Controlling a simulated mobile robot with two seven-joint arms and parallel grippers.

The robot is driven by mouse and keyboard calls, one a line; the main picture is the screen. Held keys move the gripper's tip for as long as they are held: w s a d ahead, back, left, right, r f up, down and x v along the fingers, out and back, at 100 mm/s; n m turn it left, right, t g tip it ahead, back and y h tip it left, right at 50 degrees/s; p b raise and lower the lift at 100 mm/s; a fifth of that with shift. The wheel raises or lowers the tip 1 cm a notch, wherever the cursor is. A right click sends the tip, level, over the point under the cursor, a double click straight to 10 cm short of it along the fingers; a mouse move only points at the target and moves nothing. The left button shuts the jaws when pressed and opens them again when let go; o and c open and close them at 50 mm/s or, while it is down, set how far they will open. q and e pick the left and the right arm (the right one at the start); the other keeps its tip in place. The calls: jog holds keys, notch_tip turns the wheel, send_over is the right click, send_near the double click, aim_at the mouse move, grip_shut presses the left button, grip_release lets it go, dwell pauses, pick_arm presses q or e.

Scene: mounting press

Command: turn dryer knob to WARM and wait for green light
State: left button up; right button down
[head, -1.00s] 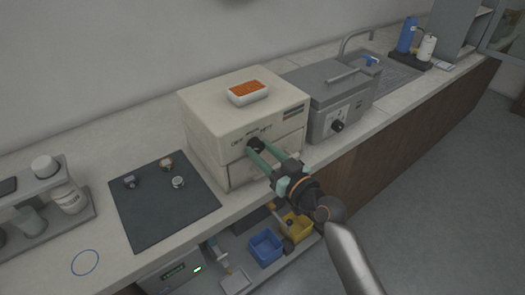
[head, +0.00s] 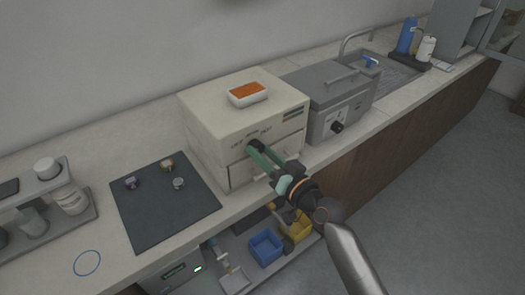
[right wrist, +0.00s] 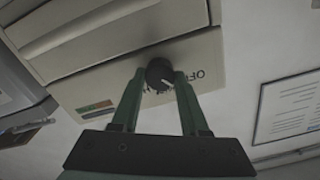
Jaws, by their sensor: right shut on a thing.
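The cream dryer (head: 215,108) stands on the counter, with its dark round knob (head: 256,144) on the front below small printed labels. My right gripper (head: 258,150) is shut on the knob, one green finger on each side. In the right wrist view the knob (right wrist: 157,73) sits between the fingertips (right wrist: 159,78). A white mark on it points to the lower right in that picture. "OFF" reads beside the right finger; the other labels are partly hidden. A dark strip with coloured marks (right wrist: 95,108) shows on the panel. I cannot make out a lit green light on the dryer. My left gripper is out of view.
A white tray of orange material (head: 248,95) sits on the dryer. A grey bath (head: 335,100) stands to its right. A dark mat (head: 150,225) with several small round pieces lies left. Blue (head: 265,246) and yellow (head: 298,227) bins are below the counter.

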jog(key=m, duration=0.3)
jog(key=shift+m+p, duration=0.3)
jog(key=shift+p, duration=0.05)
jog(key=shift+m+p, duration=0.3)
jog(key=shift+m, duration=1.6)
jog(key=shift+c, duration=2)
grip_release()
jog(key=shift+s+d, duration=0.1)
jog(key=shift+d, duration=0.05)
jog(key=b+v, duration=0.1)
jog(key=v, duration=1.1)
jog(key=shift+s, duration=0.1)
